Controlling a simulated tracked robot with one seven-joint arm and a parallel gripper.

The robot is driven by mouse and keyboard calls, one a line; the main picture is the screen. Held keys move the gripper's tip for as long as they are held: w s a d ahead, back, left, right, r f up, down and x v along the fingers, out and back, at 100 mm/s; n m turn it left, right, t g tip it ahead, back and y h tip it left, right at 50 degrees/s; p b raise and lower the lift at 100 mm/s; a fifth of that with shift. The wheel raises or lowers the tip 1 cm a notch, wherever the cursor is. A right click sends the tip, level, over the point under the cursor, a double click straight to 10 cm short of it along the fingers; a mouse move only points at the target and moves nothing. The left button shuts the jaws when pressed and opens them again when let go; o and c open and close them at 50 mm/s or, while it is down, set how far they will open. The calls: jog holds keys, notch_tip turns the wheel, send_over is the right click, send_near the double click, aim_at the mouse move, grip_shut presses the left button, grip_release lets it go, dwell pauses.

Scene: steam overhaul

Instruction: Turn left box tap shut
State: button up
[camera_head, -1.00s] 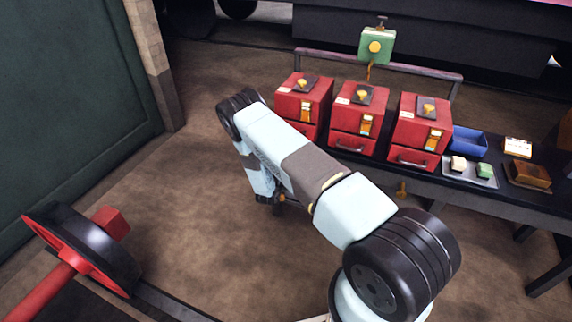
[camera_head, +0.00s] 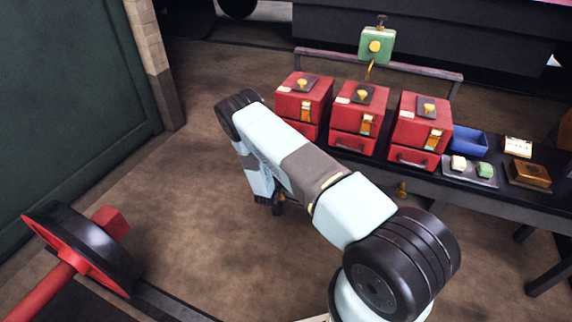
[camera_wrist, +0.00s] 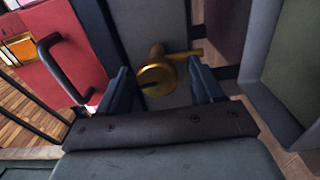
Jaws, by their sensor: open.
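The brass tap (camera_wrist: 157,76) is in the middle of the wrist view, with its round end facing me and its lever (camera_wrist: 186,55) pointing right. My gripper (camera_wrist: 158,68) is open, with one dark finger on each side of the tap. I cannot tell whether either finger touches it. In the head view my gripper (camera_head: 276,206) is small, low at the bench front below the left red box (camera_head: 302,102), and my arm hides part of that area. That red box also shows at the left of the wrist view (camera_wrist: 75,30), with a dark handle.
Two more red boxes, the middle one (camera_head: 357,115) and the right one (camera_head: 418,127), stand on the dark bench (camera_head: 480,198). Another brass tap (camera_head: 402,189) hangs at the bench front.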

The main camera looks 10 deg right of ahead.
jog(key=v, duration=1.3)
jog(key=shift+a, duration=0.15)
